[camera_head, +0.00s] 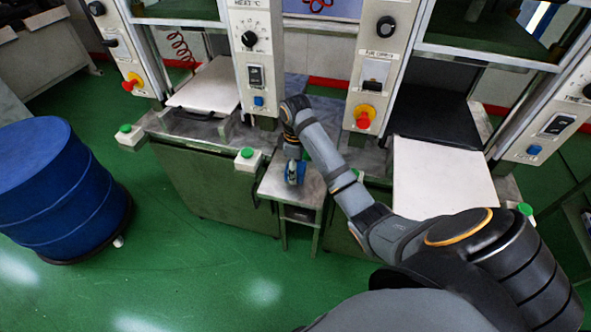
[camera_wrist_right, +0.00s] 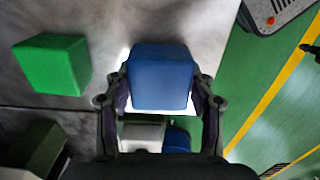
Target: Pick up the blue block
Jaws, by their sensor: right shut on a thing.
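The blue block (camera_wrist_right: 160,76) sits between the two fingers of my right gripper (camera_wrist_right: 159,98) in the right wrist view. The fingers touch its left and right sides, and the gripper is shut on it. In the head view my right gripper (camera_head: 294,166) points down over the small metal table (camera_head: 312,188). Only a bit of blue shows there, mostly covered by the gripper. I cannot tell whether the block touches the table. A green block (camera_wrist_right: 52,64) lies to the left of the blue block in the wrist view. My left gripper is not in view.
Machines with control panels stand behind the small table. A white plate (camera_head: 440,181) lies at the right and a pale plate (camera_head: 207,88) at the left. A blue drum (camera_head: 52,185) stands on the green floor at the left. The floor between drum and table is clear.

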